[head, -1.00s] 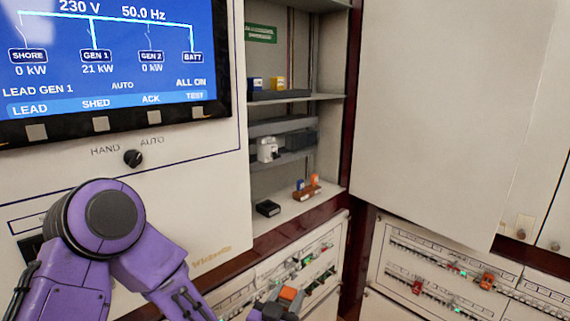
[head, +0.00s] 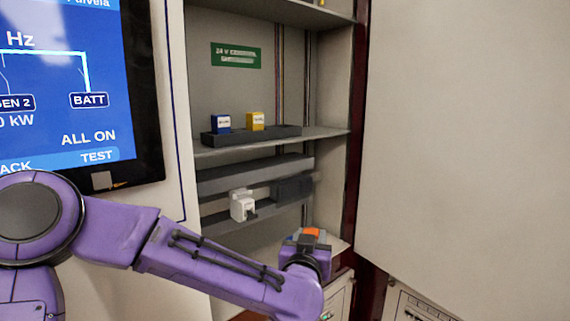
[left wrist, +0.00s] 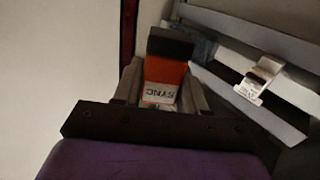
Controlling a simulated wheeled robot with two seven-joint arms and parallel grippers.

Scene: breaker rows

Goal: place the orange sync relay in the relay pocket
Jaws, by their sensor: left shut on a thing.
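The orange sync relay (head: 311,232) is in the jaws of my left gripper (head: 307,243). In the left wrist view the orange relay (left wrist: 160,78) has a dark end and an upside-down white SYNC label, and the fingers of my left gripper (left wrist: 158,92) are shut on its sides. In the head view the gripper is in front of the cabinet's lower right, below the rails. A dark block (head: 292,187) is on the rail above it. A dark tray (head: 285,131) on the upper shelf holds a blue and a yellow relay. I cannot tell which part is the relay pocket.
A white device (head: 242,205) is on the lower rail, left of the dark block; it also shows in the left wrist view (left wrist: 259,80). A large pale door (head: 460,150) bounds the cabinet on the right, and the screen panel (head: 70,100) on the left.

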